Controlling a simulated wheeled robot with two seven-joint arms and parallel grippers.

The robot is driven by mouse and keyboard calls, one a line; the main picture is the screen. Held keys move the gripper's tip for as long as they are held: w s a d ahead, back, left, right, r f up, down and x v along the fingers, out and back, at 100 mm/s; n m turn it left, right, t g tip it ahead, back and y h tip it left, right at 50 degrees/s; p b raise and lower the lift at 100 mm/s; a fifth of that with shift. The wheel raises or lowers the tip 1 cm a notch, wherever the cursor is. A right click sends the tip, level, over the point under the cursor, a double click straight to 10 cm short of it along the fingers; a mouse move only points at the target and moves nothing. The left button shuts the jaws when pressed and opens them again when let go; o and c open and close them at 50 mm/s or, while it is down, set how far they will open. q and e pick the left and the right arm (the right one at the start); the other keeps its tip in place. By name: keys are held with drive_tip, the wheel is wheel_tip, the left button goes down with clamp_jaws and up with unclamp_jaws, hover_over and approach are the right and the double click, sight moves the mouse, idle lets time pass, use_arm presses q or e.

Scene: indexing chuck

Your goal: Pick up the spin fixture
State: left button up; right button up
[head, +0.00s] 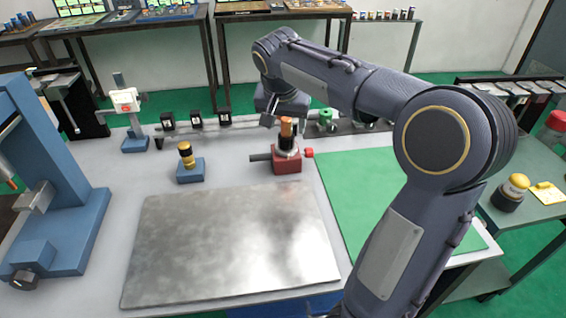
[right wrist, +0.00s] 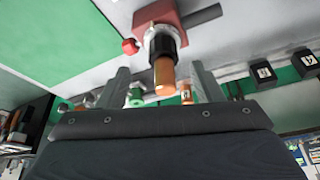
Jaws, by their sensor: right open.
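The spin fixture appears to be the red block (head: 287,165) with a black collar, an upright copper-orange cylinder, a dark side bar and a red knob, standing at the back middle of the table. It also shows in the right wrist view (right wrist: 163,45), where the orange cylinder appears between the two fingers. My right gripper (head: 283,120) is open over the fixture's top, its fingers on either side in the wrist view (right wrist: 160,72). I see no grip on it; whether a finger touches it cannot be told. My left gripper is not in view.
A grey metal plate (head: 235,245) and green mat (head: 345,205) lie in front. A blue block with a yellow-black piece (head: 188,168) stands left of the fixture. A blue press (head: 55,190) is at left. Small black numbered blocks (head: 196,119) line the back.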

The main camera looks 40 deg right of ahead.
sight(286, 136)
drive_tip(key=shift+w+d+f, duration=0.15)
drive_tip(key=shift+w, duration=0.15)
drive_tip(key=x, duration=0.7)
drive_tip(key=shift+w+d, duration=0.25)
clamp_jaws()
